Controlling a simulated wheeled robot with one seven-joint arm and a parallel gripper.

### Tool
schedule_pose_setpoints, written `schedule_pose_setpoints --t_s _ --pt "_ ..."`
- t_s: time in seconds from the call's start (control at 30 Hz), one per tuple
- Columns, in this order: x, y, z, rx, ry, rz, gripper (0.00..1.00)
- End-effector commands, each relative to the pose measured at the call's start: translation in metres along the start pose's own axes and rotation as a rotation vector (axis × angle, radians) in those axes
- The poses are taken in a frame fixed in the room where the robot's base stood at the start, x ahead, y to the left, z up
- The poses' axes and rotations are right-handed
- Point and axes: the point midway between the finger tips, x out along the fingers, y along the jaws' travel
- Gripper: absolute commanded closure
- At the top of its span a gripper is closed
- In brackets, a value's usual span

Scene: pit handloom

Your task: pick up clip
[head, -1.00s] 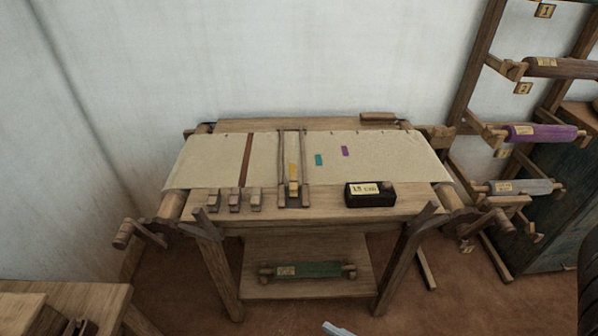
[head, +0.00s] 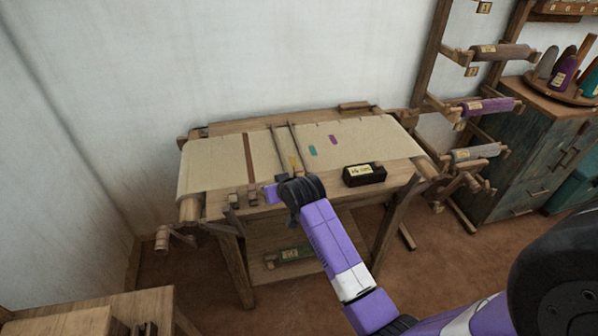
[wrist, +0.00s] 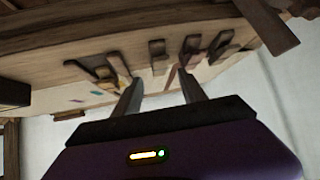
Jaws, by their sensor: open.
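The clips are small wooden blocks with dark tops along the front of the loom's cloth. Two of them, the left clip (head: 235,199) and another clip (head: 252,195), show in the head view; my arm hides the spot to their right. The wrist view shows three similar pieces in a row: a near clip (wrist: 158,52), a middle clip (wrist: 190,50) and a far clip (wrist: 222,43). My gripper (wrist: 158,78) is open and empty, its fingers apart just short of the near clip.
A black labelled box (head: 364,175) sits on the loom front, right of my arm. A rack with a purple roll (head: 487,107) and a cabinet (head: 530,160) stand at right.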

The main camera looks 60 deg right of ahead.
Motion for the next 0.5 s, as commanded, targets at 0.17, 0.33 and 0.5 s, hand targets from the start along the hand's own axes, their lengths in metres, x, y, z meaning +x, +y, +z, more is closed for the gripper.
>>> schedule_pose_setpoints --t_s 0.17,0.33,0.5 --pt "0.012 0.041 -0.029 0.053 -0.199 0.066 0.51" --pt "0.006 0.075 -0.050 0.104 -0.370 0.117 0.51" --pt "-0.003 0.093 -0.058 0.133 -0.467 0.144 0.51"
